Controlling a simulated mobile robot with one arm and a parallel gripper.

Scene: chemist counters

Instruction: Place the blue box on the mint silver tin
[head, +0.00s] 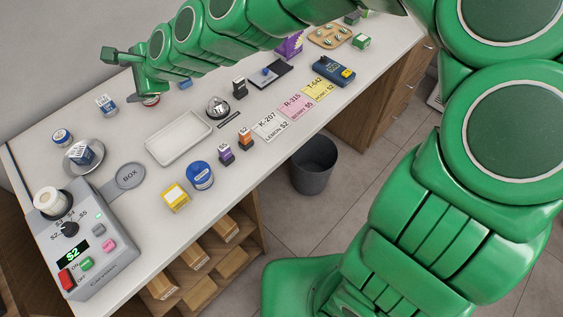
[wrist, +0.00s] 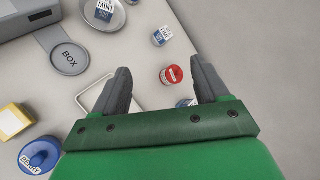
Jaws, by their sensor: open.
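My gripper (head: 108,77) is open and empty over the far side of the counter; its two fingers (wrist: 160,66) also show in the wrist view. A round red-lidded tin (wrist: 171,75) lies beyond the gap between them, partly hidden by my gripper in the head view (head: 150,100). A blue-and-white container marked MINT (head: 84,152) stands on a round silver dish (head: 70,165); it also shows in the wrist view (wrist: 104,12). A small blue item (head: 185,83), possibly the blue box, is partly hidden behind my arm. Which object is the silver tin is unclear.
A blue-and-white container (head: 106,104) and a round blue-topped tin (head: 62,136) stand near the wall edge. A white tray (head: 179,138) and a grey BOX pad (head: 130,175) lie mid-counter. A machine (head: 85,245) fills the left end.

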